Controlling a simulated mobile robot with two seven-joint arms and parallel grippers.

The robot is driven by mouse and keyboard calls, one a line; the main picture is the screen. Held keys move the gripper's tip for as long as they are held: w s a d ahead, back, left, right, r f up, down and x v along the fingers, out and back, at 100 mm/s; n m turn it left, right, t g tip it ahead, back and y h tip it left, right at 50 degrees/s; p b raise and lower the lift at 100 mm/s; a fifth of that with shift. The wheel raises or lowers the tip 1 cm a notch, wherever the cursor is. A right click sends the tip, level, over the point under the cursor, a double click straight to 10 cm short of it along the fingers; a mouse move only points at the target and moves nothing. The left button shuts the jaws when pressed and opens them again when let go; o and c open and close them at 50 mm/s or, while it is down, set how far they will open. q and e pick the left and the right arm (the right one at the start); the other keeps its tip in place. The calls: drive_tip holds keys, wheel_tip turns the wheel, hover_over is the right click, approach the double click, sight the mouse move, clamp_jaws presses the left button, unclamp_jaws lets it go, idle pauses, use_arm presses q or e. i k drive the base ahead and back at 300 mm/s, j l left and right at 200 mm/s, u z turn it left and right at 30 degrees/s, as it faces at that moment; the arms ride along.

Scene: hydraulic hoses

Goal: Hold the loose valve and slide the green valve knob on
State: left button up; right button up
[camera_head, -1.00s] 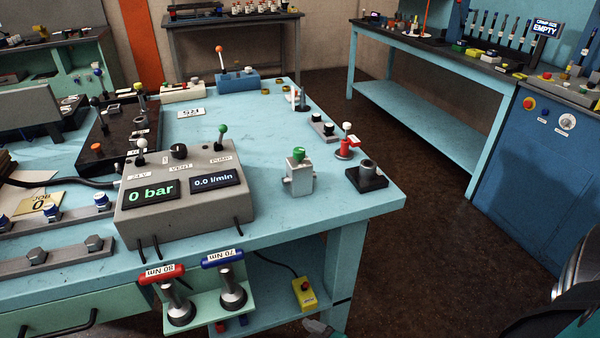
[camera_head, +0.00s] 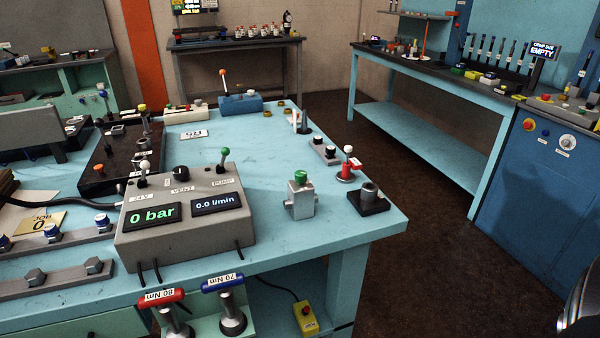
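A silver block-shaped valve (camera_head: 300,204) stands upright near the right front of the light blue workbench. A green knob (camera_head: 300,177) shows at its top; I cannot tell how far it sits on the stem. Neither of my grippers is in view. Only a rounded metallic piece, probably part of my own arm, shows at the lower right edge. Nothing touches the valve or the knob.
A grey console (camera_head: 180,218) with displays and levers stands left of the valve. A black-based socket (camera_head: 369,200) and a red valve with a white-tipped lever (camera_head: 348,168) stand to its right. The bench (camera_head: 262,160) is clear behind the valve.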

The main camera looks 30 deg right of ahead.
sight(301, 175)
drive_tip(key=l+u, duration=0.1)
drive_tip(key=l, duration=0.4)
drive_tip(key=k+l+u, duration=0.15)
drive_tip(key=l, duration=0.3)
drive_tip(key=l+u, duration=0.1)
drive_tip(key=l, duration=0.4)
drive_tip(key=k+l+u, duration=0.15)
drive_tip(key=l, duration=0.3)
drive_tip(key=l+u, duration=0.1)
drive_tip(key=l, duration=0.35)
drive_tip(key=k, duration=0.05)
